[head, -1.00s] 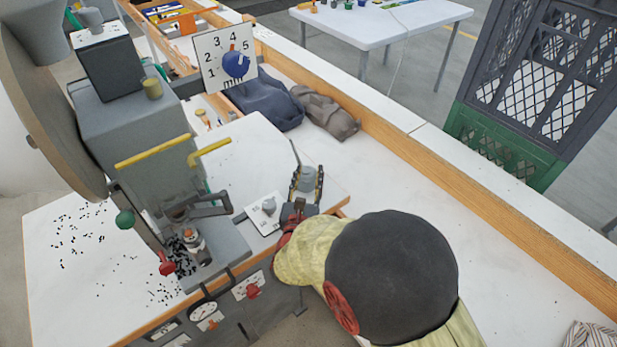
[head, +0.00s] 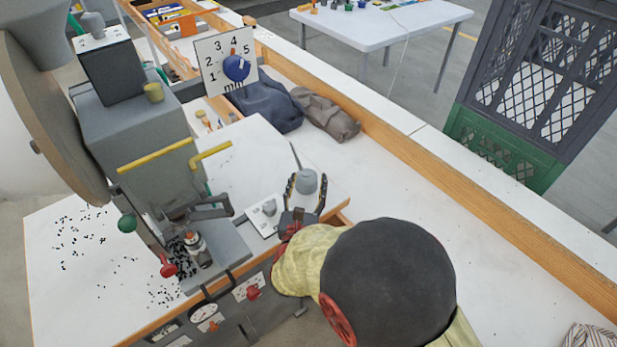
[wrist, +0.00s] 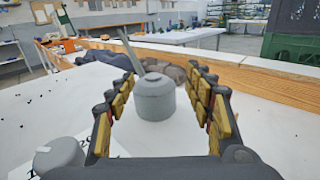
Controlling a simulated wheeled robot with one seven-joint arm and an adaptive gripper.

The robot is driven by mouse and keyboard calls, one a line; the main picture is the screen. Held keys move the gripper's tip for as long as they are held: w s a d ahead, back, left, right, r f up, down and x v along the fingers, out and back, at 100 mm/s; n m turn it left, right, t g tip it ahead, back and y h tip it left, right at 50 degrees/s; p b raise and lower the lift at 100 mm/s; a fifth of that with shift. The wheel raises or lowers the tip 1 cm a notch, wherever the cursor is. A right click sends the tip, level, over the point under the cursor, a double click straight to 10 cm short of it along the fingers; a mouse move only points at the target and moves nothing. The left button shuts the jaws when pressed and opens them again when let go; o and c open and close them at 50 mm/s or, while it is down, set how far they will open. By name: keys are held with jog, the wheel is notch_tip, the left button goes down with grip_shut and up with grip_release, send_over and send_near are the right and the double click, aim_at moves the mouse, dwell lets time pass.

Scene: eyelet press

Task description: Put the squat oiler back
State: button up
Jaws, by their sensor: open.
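The squat oiler (head: 307,181) is a grey, round, low can with a thin spout that rises up and to the left. It stands upright on the white table top of the press, near its right end. In the wrist view the oiler (wrist: 154,97) sits between the two fingers, with a gap on each side. My gripper (head: 306,190) is open around it, fingers apart and not visibly touching it. The place where the oiler belongs cannot be told from these frames.
A white plate with a grey knob (head: 269,208) lies just left of my gripper. The grey press (head: 140,130) with yellow bars and a red-knobbed lever stands further left, among scattered black bits. Dark cloth bundles (head: 325,115) lie behind. The white bench to the right is mostly clear.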

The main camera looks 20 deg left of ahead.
jog(key=p+v, duration=0.2)
jog(key=v, duration=0.8)
jog(key=shift+r, duration=0.1)
jog(key=w+d+r+m+g+h, duration=0.1)
jog(key=w+d+r+m+h, duration=0.25)
jog(key=d, duration=0.65)
jog(key=w+d+r+m+g+h, duration=0.1)
jog(key=d+r+m+g+h, duration=0.1)
jog(key=d+m+h, duration=0.55)
jog(key=w+d+r+m+g+h, duration=0.1)
jog(key=w+d+r+m+h, duration=0.2)
jog(key=d, duration=0.8)
jog(key=s+d+r+m+g+y, duration=0.1)
jog(key=s+d+m+g+y, duration=0.1)
jog(key=s+d+m+g, duration=1)
jog(key=s+d+r+m+t+y, duration=0.1)
jog(key=s+r+m+t+y, duration=0.3)
jog(key=m, duration=0.9)
jog(key=s+r+y, duration=0.2)
jog(key=s, duration=0.1)
jog(key=shift+s+d+y, duration=0.25)
jog(key=shift+d+y, duration=0.05)
jog(key=shift+y, duration=0.1)
